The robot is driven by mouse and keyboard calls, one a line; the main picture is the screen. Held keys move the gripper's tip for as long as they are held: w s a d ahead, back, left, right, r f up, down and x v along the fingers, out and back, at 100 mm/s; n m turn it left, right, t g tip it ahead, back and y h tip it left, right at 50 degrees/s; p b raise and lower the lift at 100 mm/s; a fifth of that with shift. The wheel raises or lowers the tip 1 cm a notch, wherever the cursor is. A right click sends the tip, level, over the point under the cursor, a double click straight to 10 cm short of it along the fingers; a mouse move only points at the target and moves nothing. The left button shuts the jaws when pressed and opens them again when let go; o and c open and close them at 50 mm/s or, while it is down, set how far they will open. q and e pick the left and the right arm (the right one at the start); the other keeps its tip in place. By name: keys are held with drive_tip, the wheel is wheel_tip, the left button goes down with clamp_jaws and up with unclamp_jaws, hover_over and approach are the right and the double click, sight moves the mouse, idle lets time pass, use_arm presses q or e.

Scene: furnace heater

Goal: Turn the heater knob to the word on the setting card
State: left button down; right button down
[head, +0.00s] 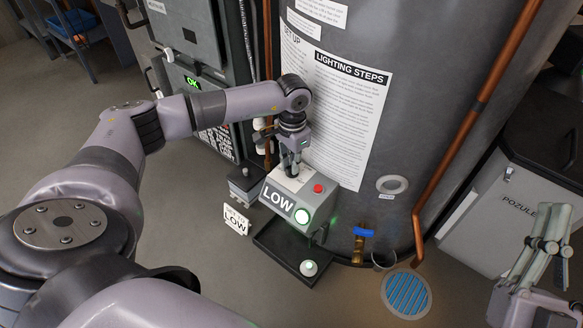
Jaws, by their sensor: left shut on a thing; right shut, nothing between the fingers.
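The grey control box (323,205) stands at the foot of the tall grey heater (425,130). Its front display (278,202) reads LOW, beside a green-lit round button (302,216); a red button (319,188) is on top. The setting card (236,220) stands left of the box and shows LOW under smaller text. My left gripper (290,170) points down onto the top of the box, shut on what appears to be the knob, which its fingers hide. My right gripper (550,222) is at the right edge, shut and empty, away from the box.
A black base tray (270,245) with a small round knob-like piece (309,267) lies in front of the box. A blue-handled valve (363,232), copper pipes (447,160) and a blue floor drain (406,293) are to the right. A grey POZULE cabinet (490,210) stands near my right gripper.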

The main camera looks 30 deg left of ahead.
use_arm(q)
drive_tip(key=shift+m, duration=0.4)
use_arm(e)
drive_tip(key=shift+s+r+t, duration=0.4)
drive_tip(key=shift+s+r, duration=0.05)
drive_tip(key=shift+r, duration=0.05)
use_arm(q)
drive_tip(key=c, duration=1.5)
unclamp_jaws()
drive_tip(key=shift+r, duration=0.1)
